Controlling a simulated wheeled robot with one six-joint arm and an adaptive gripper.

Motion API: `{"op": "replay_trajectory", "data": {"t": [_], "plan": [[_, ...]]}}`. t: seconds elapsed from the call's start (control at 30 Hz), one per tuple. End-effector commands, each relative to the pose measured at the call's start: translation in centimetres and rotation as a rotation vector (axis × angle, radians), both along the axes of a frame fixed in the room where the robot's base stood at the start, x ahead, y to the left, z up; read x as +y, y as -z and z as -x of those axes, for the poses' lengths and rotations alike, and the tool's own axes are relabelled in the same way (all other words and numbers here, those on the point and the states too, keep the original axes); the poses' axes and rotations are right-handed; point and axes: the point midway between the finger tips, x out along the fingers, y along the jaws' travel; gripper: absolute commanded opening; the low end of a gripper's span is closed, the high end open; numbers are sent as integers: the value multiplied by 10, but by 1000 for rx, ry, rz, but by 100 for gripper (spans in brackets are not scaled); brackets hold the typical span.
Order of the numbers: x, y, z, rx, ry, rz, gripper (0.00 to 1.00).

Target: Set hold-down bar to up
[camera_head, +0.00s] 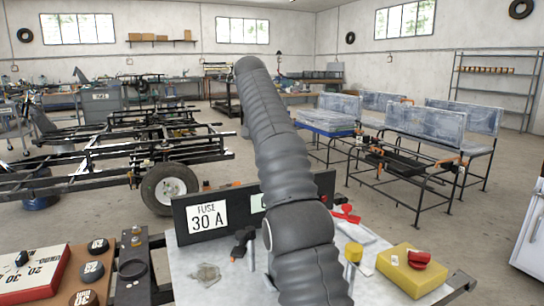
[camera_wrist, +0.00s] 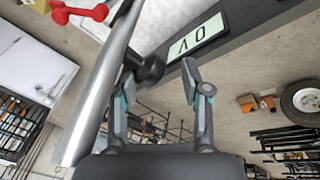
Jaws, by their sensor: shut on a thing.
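In the wrist view a long silver bar (camera_wrist: 98,95), which looks like the hold-down bar, runs slanting up the left side, close to the camera. A black ball-shaped knob (camera_wrist: 148,67) shows beside it, between the fingers in the picture. The bar passes in front of the left finger, so the exact contact is hard to see. In the head view my dark arm hides the gripper and I cannot make out the bar.
A red switch box (camera_head: 33,272) is on the left.

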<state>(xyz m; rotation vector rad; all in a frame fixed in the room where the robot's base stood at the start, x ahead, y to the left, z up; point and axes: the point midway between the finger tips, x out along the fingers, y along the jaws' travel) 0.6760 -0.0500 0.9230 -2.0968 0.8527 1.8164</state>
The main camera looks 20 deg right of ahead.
Motion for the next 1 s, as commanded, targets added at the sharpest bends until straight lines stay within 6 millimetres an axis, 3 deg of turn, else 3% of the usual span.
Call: {"op": "replay_trajectory", "data": {"t": [0.03, 0.57, 0.6, 1.0], "plan": [[5, 9, -6, 7, -15, -9, 0], [5, 9, -7, 11, -17, -8, 0], [6, 9, -7, 10, -17, -9, 54], [1, 6, -5, 7, -8, -6, 56]]}}
